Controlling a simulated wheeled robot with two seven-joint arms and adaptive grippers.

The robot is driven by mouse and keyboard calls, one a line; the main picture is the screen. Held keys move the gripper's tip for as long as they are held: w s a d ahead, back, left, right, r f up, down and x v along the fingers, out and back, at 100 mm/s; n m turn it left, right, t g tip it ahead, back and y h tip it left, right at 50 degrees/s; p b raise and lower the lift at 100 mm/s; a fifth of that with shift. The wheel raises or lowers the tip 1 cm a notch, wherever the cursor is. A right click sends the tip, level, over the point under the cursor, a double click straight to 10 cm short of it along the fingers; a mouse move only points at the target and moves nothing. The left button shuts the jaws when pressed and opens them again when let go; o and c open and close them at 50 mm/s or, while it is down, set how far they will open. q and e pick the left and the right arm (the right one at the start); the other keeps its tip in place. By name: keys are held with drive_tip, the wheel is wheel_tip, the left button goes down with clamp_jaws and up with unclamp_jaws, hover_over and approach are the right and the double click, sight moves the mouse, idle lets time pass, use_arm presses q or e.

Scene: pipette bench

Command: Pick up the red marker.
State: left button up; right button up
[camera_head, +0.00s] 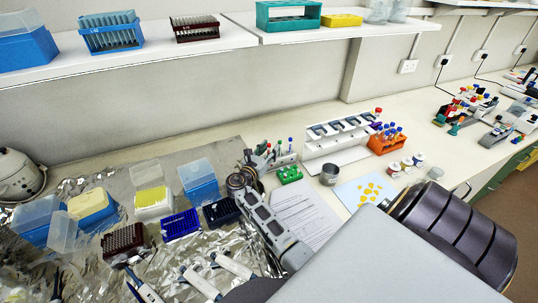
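My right gripper (256,160) is in the middle of the view, over the bench near the edge of the foil. Its fingers are small and partly confused with the things behind them, so I cannot tell whether they are open or shut. Just beyond and beside it stand several thin upright sticks with coloured tops, one of them red, which may be the red marker (278,144). Its lower part is partly hidden, and I cannot tell whether the gripper touches it. I cannot make out my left gripper.
A green rack (289,175) and a metal cup (329,174) stand close by. Behind are a white pipette stand (338,147) and an orange tube rack (384,146). Blue boxes (199,182) crowd the foil at left. Paper sheets (305,213) lie in the middle. A shelf runs above.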

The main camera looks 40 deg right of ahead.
drive_tip(key=shift+c, duration=0.5)
clamp_jaws()
drive_tip(key=shift+r, duration=0.1)
drive_tip(key=shift+r, duration=4.95)
drive_tip(key=shift+w, duration=0.1)
